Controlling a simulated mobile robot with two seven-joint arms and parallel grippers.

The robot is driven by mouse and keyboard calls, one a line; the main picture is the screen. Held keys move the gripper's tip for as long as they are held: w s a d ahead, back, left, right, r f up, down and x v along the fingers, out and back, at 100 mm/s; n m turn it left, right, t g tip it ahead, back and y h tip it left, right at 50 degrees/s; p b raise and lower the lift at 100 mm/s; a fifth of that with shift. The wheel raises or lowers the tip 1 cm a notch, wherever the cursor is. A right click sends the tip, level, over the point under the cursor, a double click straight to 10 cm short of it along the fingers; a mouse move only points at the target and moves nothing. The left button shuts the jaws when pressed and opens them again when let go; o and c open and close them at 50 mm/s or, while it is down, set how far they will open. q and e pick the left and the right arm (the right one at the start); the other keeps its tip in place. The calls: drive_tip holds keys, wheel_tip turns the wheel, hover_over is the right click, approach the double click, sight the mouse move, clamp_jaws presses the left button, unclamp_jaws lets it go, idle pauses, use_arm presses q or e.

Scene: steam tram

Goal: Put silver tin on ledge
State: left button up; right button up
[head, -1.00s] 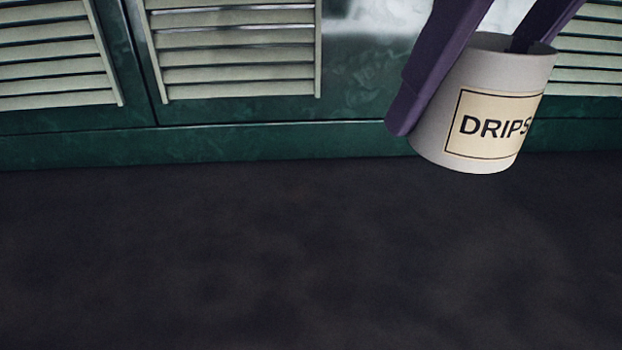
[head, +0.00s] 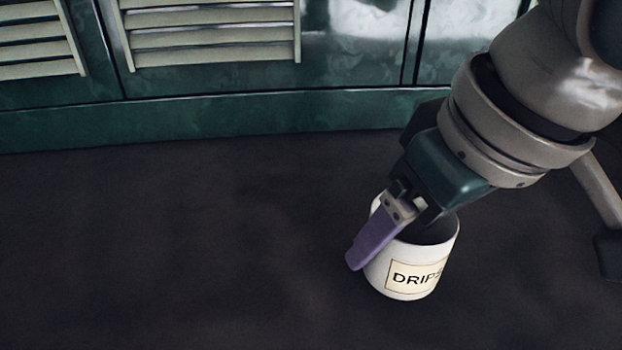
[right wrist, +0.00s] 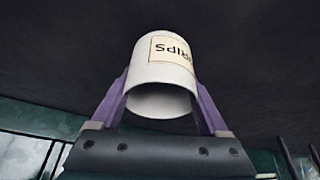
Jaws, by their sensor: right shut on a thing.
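A pale grey-white tin (head: 403,286) with a cream label reading "DRIPS" shows right of centre in the head view, open end up and slightly tilted. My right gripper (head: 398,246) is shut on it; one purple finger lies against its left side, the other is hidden. In the right wrist view the tin (right wrist: 165,76) sits between both purple fingers, its open end facing the camera. It looks empty. I cannot tell its height above the dark floor. I cannot make out the ledge for certain. My left gripper is not in view.
A green panelled wall (head: 250,115) with cream slatted vents (head: 210,35) runs across the back. The dark floor (head: 180,240) in front of it is bare at left and centre.

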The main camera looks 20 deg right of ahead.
drive_tip(key=shift+f, duration=0.75)
drive_tip(key=o, duration=1.3)
drive_tip(key=shift+f, duration=0.1)
